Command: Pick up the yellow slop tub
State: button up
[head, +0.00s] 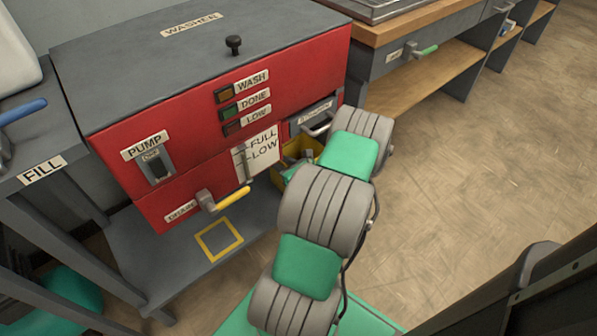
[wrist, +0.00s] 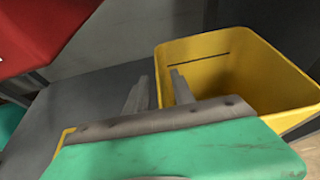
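The yellow slop tub (wrist: 235,75) is an open, empty-looking yellow box on the right in the wrist view, with its near part hidden behind my gripper. In the head view only a bit of the yellow tub (head: 262,173) shows, below the red washer and mostly behind my arm. My gripper (wrist: 157,90) is open, with its two grey fingers apart. In the wrist view one finger overlaps the tub's inside and the other lies left of its left wall. I cannot tell whether either touches the wall.
The red washer (head: 150,115) stands over a grey shelf (head: 185,270), which bears a yellow square outline (head: 238,240). A yellow-handled valve (head: 232,199) sticks out of the washer's front. A counter with a wooden shelf (head: 425,78) stands at upper right. The floor (head: 480,170) to the right is clear.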

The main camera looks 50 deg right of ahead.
jog(key=shift+c, duration=0.5)
grip_shut()
dwell(0.8)
